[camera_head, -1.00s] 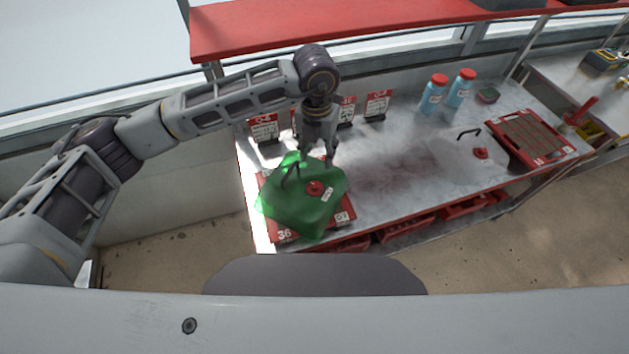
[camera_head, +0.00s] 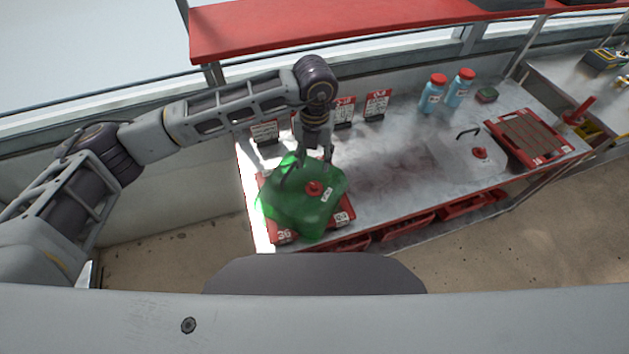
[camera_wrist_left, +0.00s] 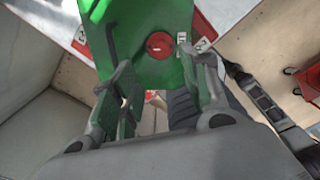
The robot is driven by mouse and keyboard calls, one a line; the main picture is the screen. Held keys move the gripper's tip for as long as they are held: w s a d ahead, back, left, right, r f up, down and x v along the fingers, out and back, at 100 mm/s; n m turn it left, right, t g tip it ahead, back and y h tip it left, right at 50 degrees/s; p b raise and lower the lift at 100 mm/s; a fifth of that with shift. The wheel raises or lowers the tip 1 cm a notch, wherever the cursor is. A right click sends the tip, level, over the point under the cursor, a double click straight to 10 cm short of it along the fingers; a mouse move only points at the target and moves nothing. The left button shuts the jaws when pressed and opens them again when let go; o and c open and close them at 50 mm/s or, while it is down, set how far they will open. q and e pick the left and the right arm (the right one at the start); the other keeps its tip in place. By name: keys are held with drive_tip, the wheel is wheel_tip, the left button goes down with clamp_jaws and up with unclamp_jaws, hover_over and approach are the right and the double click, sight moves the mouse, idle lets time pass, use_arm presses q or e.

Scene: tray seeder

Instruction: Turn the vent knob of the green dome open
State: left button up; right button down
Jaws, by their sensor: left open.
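The green dome (camera_head: 297,213) sits over a red tray (camera_head: 281,236) at the left end of the bench. Its round red vent knob (camera_head: 313,188) is on top; it also shows in the left wrist view (camera_wrist_left: 159,45), beyond my fingers, with a dark handle (camera_wrist_left: 112,41) beside it. My left gripper (camera_head: 308,165) is above the far part of the dome, close to the handle. In the left wrist view its fingers (camera_wrist_left: 165,88) are open and apart, with nothing visible between them. I cannot tell whether a finger touches the dome. My right gripper is not in view.
A clear dome (camera_head: 462,158) with a red knob and a red tray (camera_head: 530,138) are further right. Two blue bottles with red caps (camera_head: 431,95) and small sign cards (camera_head: 376,104) stand along the back. The bench middle is clear.

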sight(315, 184)
use_arm(q)
wheel_tip(315, 184, down, 12)
drive_tip(key=shift+p, duration=1.05)
clamp_jaws()
drive_tip(key=shift+f+m+b, duration=0.15)
drive_tip(key=shift+m+b, duration=1.05)
drive_tip(key=shift+b, duration=0.4)
drive_tip(key=shift+m, duration=0.3)
